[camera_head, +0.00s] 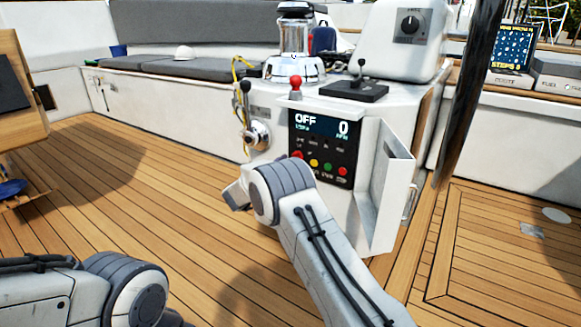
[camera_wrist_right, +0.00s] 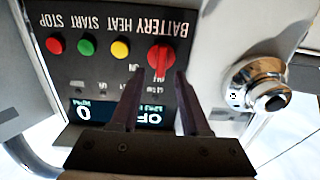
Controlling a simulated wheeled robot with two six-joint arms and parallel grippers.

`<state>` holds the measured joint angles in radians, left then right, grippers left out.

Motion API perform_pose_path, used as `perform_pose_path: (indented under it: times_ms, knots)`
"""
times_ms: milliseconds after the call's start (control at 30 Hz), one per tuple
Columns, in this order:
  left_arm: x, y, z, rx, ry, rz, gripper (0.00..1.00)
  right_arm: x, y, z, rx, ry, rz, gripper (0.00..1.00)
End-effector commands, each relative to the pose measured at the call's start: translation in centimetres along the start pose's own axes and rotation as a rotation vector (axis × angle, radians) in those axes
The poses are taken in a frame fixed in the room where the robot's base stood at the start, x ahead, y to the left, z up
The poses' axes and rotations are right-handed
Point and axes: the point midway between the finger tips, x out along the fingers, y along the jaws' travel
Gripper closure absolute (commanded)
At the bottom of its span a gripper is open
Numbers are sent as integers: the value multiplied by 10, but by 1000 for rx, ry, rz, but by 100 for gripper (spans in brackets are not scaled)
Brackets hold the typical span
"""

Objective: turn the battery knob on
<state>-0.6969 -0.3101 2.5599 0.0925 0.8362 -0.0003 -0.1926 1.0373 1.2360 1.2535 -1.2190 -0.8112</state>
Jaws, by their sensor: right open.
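The red battery knob (camera_wrist_right: 161,57) is on the black control panel (camera_wrist_right: 105,45), which looks upside down in the right wrist view. Its raised bar runs roughly up and down the picture, towards the OFF mark. In the head view the knob (camera_head: 297,155) is at the panel's lower left. My right gripper (camera_wrist_right: 156,80) is open, its two dark fingers pointing at the knob. The fingertips lie on either side of the bar's lower end in the picture; contact cannot be told. In the head view my right arm hides this gripper. The panel's display (camera_head: 320,124) reads OFF and 0.
Yellow (camera_wrist_right: 120,49), green (camera_wrist_right: 86,47) and red (camera_wrist_right: 55,45) buttons sit in a row beside the knob. A round metal fitting (camera_wrist_right: 265,85) sticks out near the panel. An open white door (camera_head: 386,185) stands right of the panel.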

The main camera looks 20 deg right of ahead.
Motion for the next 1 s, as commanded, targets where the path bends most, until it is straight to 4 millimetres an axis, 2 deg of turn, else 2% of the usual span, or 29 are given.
perform_pose_path:
  times_ms: [33,200,500,567,633,1000]
  knots:
    - [7,0,0,0,0,0,50,8,0,4,2,0,2,54]
    - [12,-1,1,0,0,0,50,21,0,1,1,0,0,54]
    - [12,-1,1,0,0,0,50,24,0,0,0,-1,0,54]
    - [12,-1,1,0,0,0,50,23,0,0,0,-1,0,73]
    - [12,-1,1,0,0,0,50,23,0,0,0,-1,0,100]
    - [9,-1,0,0,0,0,50,22,0,0,23,-2,1,100]
